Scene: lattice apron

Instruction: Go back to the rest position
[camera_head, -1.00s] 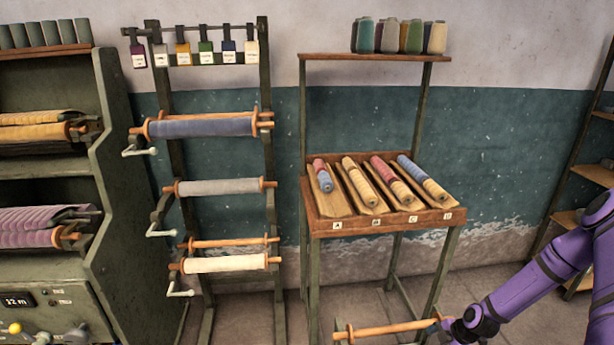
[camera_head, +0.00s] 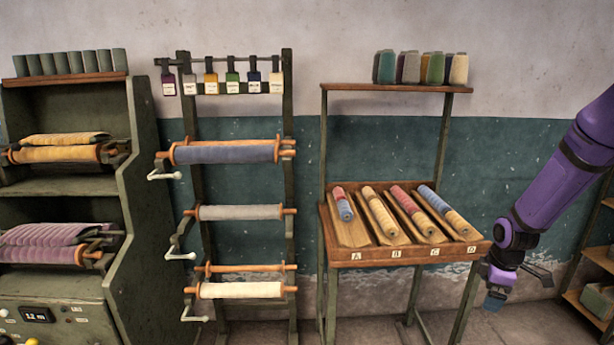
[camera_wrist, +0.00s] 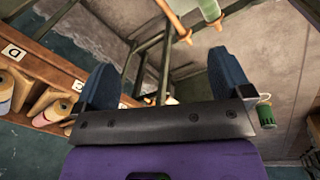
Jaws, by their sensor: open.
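My gripper (camera_head: 496,298) hangs at the lower right in the head view, at the end of my purple arm, just right of and below the front right corner of the sloped wooden tray. In the wrist view its two blue fingers (camera_wrist: 165,82) stand wide apart. Nothing is between them; only the floor, wall and stand legs show beyond. No marker of a rest position shows.
The tray (camera_head: 385,257) has labelled slots holding striped rolls; its D end (camera_wrist: 60,67) is close on the left in the wrist view. A roller rack (camera_head: 290,110) and a green cabinet (camera_head: 140,200) stand left. Shelves (camera_head: 597,257) stand right.

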